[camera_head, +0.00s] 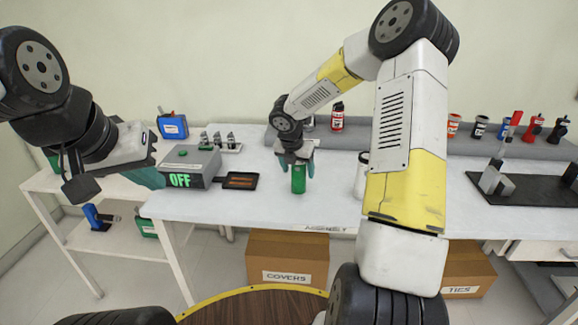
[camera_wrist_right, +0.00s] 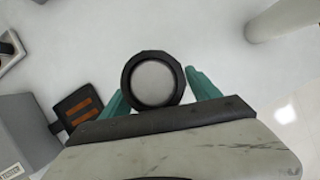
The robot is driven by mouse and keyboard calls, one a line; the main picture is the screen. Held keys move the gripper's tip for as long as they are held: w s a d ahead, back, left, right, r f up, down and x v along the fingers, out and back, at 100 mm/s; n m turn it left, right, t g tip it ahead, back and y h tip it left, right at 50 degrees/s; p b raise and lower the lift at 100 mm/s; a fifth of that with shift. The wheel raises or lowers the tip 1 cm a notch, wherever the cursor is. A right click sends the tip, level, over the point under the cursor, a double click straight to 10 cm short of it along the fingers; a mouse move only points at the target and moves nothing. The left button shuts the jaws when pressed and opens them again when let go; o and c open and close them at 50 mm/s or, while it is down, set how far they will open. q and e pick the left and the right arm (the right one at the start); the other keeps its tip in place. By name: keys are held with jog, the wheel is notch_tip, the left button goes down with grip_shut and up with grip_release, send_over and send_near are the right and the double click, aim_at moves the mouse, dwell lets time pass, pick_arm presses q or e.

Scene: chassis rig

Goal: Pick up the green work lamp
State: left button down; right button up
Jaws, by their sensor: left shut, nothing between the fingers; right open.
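The green work lamp (camera_head: 298,181) stands upright on the white table, near its front edge. In the right wrist view its round top shows as a black ring with a pale grey centre (camera_wrist_right: 153,80). My right gripper (camera_head: 297,170) is above and around the lamp, pointing down. Its teal fingers are open, one on each side of the lamp; I cannot tell whether they touch it. My left gripper (camera_head: 152,178) is shut and empty, beside the grey box at the left end of the table.
The grey box reading OFF (camera_head: 188,168) and a dark tray with orange strips (camera_head: 240,181) stand left of the lamp. A white cylinder (camera_head: 361,172) stands to the right, partly behind my right arm. A red bottle (camera_head: 337,117) is at the back.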

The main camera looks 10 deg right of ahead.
jog(key=shift+w+d+f, duration=0.1)
jog(key=shift+w+f, duration=0.05)
jog(key=shift+f, duration=0.2)
jog(key=shift+c, duration=0.4)
grip_shut()
jog(key=shift+r, duration=0.15)
